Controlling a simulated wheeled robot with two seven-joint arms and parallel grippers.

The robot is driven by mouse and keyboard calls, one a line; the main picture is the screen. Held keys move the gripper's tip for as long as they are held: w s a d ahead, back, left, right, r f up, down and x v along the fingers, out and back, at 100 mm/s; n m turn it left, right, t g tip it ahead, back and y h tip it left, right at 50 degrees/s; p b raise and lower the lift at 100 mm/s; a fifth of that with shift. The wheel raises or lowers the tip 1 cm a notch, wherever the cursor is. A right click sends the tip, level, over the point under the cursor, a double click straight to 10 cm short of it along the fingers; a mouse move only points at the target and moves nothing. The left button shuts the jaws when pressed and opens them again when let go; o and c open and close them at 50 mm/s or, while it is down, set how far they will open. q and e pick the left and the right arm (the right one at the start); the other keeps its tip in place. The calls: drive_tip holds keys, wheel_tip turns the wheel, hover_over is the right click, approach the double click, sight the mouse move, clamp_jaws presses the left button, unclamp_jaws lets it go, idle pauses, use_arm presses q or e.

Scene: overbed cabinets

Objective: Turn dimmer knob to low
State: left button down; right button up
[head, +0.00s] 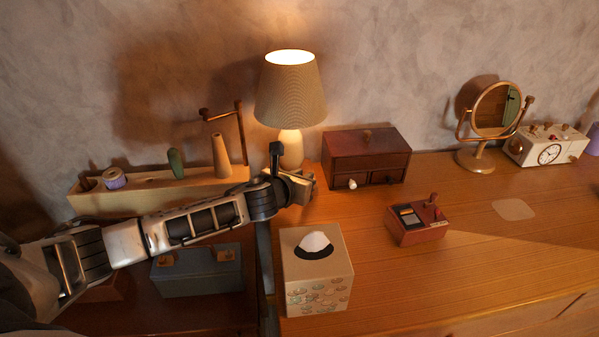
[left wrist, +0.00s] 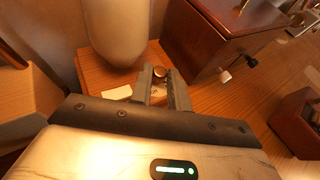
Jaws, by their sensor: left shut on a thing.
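The dimmer knob (left wrist: 160,74) is a small round brown knob beside the lamp base, low in front of the lamp. My left gripper (left wrist: 162,86) has its two fingers closed around it in the left wrist view. In the head view my left gripper (head: 305,184) is at the foot of the lamp (head: 290,92), and it hides the knob there. The lamp is lit, with a ribbed shade. Its pale rounded body (left wrist: 116,28) also shows in the left wrist view. The knob's pointer or marks cannot be made out. My right gripper is not in view.
A dark wooden drawer box (head: 365,155) stands just right of the gripper. A tissue box (head: 317,270) is in front. A small red-brown box (head: 417,222) lies farther right. A long wooden tray (head: 150,197) is behind my left arm. The wooden top is clear toward the right front.

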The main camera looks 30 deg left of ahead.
use_arm(q)
drive_tip(key=shift+d+n+y, duration=0.2)
drive_tip(key=shift+n+y, duration=0.4)
drive_tip(key=c, duration=1.6)
unclamp_jaws()
drive_tip(key=shift+s, duration=0.1)
drive_tip(key=p+v, duration=0.1)
drive_tip(key=v, duration=0.6)
drive_tip(key=shift+s+r, duration=0.1)
drive_tip(key=shift+s, duration=0.05)
